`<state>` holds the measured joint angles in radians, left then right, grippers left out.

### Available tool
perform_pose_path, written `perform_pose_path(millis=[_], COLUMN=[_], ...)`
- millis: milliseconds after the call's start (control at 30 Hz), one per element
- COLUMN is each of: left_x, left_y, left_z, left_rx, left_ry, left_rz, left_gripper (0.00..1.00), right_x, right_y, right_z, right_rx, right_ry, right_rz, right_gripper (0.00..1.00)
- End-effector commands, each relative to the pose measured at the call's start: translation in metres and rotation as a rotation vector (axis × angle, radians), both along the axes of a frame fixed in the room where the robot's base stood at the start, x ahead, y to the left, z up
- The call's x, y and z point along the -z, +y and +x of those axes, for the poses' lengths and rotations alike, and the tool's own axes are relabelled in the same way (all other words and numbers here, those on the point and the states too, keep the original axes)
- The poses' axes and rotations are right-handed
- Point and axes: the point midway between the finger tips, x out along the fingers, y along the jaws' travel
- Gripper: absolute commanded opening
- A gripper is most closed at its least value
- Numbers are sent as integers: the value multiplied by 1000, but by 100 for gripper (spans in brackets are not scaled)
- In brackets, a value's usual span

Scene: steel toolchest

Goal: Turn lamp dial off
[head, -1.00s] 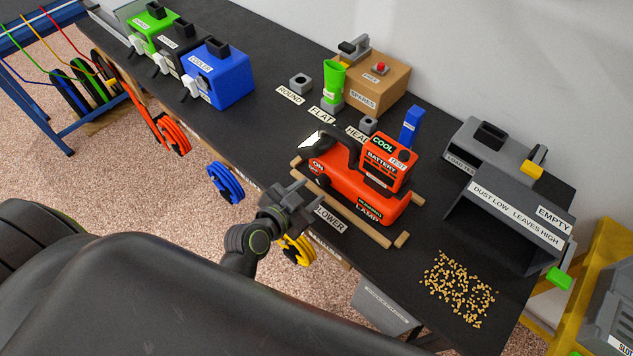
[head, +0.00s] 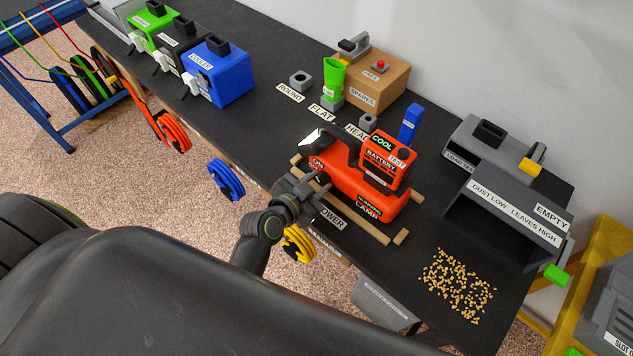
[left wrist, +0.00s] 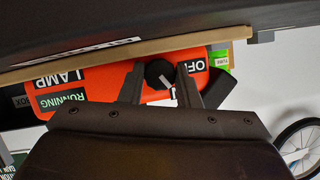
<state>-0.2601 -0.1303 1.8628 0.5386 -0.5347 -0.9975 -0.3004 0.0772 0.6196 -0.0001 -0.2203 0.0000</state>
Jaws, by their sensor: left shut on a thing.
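The orange lamp (head: 362,193), with a battery pack (head: 383,165) on it, sits on the dark bench between wooden strips. My left gripper (head: 317,186) is at the lamp's front side, near its left end. In the left wrist view, the black round dial (left wrist: 158,72) with a pale pointer mark lies between the two fingers of the gripper (left wrist: 160,82), which is shut on it. An OFF label (left wrist: 193,66) shows right of the dial there. In the head view the gripper hides most of the dial. My right gripper is not in view.
A wooden strip (head: 365,225) runs along the lamp's front. Loose pellets (head: 457,286) lie to the right, before a grey hopper (head: 510,205). Yellow (head: 298,243) and blue (head: 226,180) coils hang at the bench front.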

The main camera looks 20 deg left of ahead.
Motion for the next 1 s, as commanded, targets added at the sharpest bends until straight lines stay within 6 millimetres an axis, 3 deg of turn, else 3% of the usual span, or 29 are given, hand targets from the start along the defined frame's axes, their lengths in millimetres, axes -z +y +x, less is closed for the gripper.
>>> perform_pose_path(millis=[500, 900, 933, 1000], left_x=[0, -1, -1, -1], left_y=[3, 3, 3, 3], left_z=[2, 2, 2, 2], left_rx=[2, 1, 1, 1], left_ry=[152, 166, 166, 166], left_rz=[-426, -467, -467, -466], left_gripper=[7, 7, 34, 39], right_x=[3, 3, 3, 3], right_y=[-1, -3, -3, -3], right_z=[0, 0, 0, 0], right_rx=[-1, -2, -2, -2], right_ry=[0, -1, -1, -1], right_rz=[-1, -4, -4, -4], right_gripper=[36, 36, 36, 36])
